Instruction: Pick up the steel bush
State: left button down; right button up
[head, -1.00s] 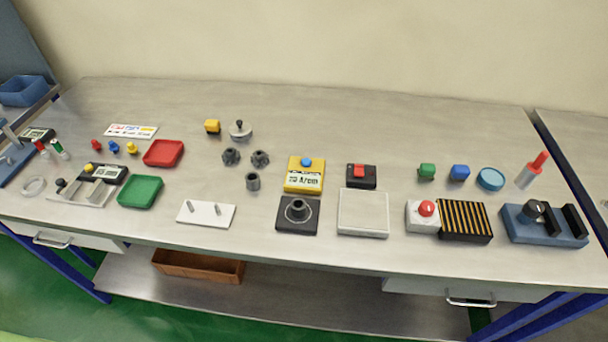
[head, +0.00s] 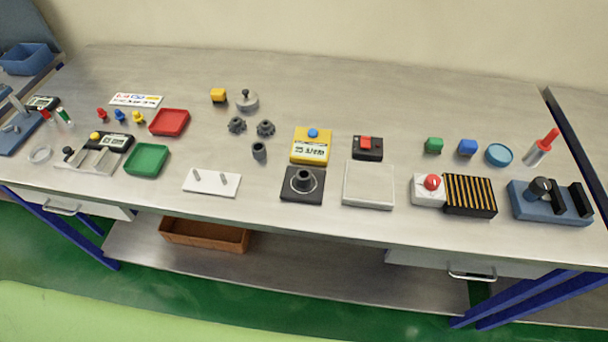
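The steel bush looks to be the small dark grey hollow cylinder (head: 259,151). It stands upright on the steel bench top (head: 330,105), in front of two dark grey toothed knobs (head: 237,125) and (head: 266,128). It is apart from its neighbours. Neither of my grippers shows in the head view.
A yellow device with a blue button (head: 310,147) and a black block with a round socket (head: 302,184) stand right of the bush. A green tray (head: 146,160) is further left. Bare bench surrounds the bush.

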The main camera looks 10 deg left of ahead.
aim_at(303, 175)
jog(key=k+l, duration=0.1)
jog(key=l, duration=0.35)
jog(key=k+l, duration=0.1)
jog(key=l, duration=0.4)
jog(key=k+l, duration=0.1)
jog(key=l, duration=0.35)
jog(key=k+l, duration=0.1)
jog(key=l, duration=0.35)
jog(key=k+l+u, duration=0.1)
jog(key=l, duration=0.4)
